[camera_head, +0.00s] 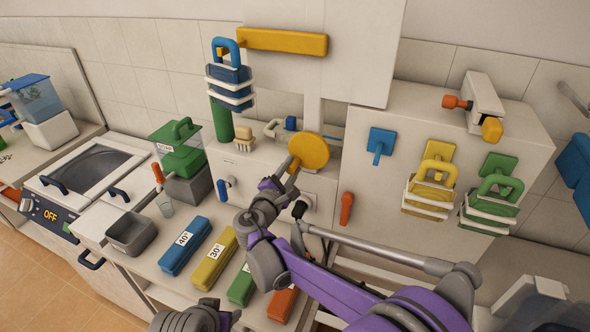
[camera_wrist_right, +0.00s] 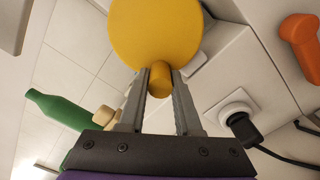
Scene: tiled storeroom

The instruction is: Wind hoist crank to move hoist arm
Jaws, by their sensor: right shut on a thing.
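The hoist crank is a round yellow disc (camera_head: 308,152) with a short yellow peg handle, on the front of the pale hoist cabinet. My right gripper (camera_head: 291,172) is at the disc's lower left. In the right wrist view the peg handle (camera_wrist_right: 161,78) sits between the fingers of my right gripper (camera_wrist_right: 161,92), which are shut on it. The hoist arm (camera_head: 285,41) is a yellow bar high on the white panel. A blue-and-white load (camera_head: 230,90) with a blue handle hangs at its left end. Grey parts of my left arm show at the bottom edge; its jaws are unclear.
A green post (camera_head: 220,121) stands below the load. Blue, yellow, green and orange blocks and a grey bin (camera_head: 130,233) are on the counter below. An orange lever (camera_head: 346,208) is right of the crank. A black plug (camera_wrist_right: 243,127) and cord are close by.

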